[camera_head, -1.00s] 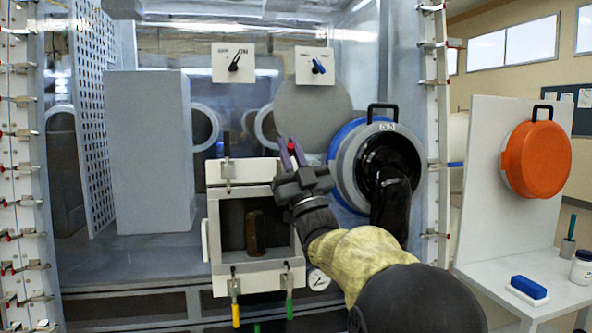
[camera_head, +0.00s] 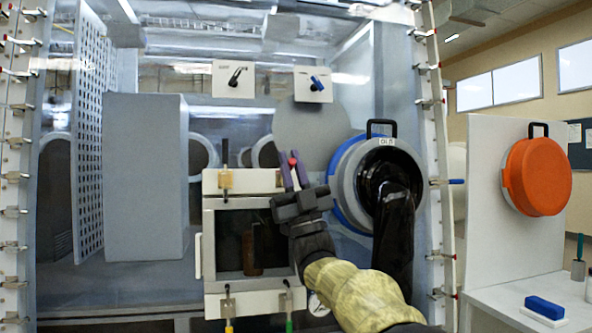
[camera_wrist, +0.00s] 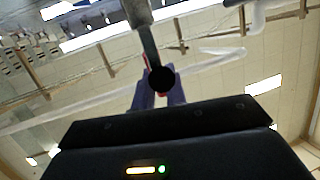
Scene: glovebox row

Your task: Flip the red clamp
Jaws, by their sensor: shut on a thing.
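The red clamp (camera_head: 293,159) is at the upper right corner of the pale framed chamber door. Only a small red part shows between my fingertips; the rest is hidden. My gripper (camera_head: 294,170) is shut on that red part, with its purple fingers pointing up. In the wrist view my gripper (camera_wrist: 158,88) has its fingers around a bar with a round black end, and a little red shows beside it. I cannot tell from these views how far the clamp is turned.
The chamber door (camera_head: 208,245) has another clamp at top left (camera_head: 226,180) and yellow (camera_head: 228,326) and green (camera_head: 288,322) handled ones below. A blue-ringed port (camera_head: 345,185) with a black glove is close right of my gripper. An orange cover (camera_head: 537,177) hangs farther right.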

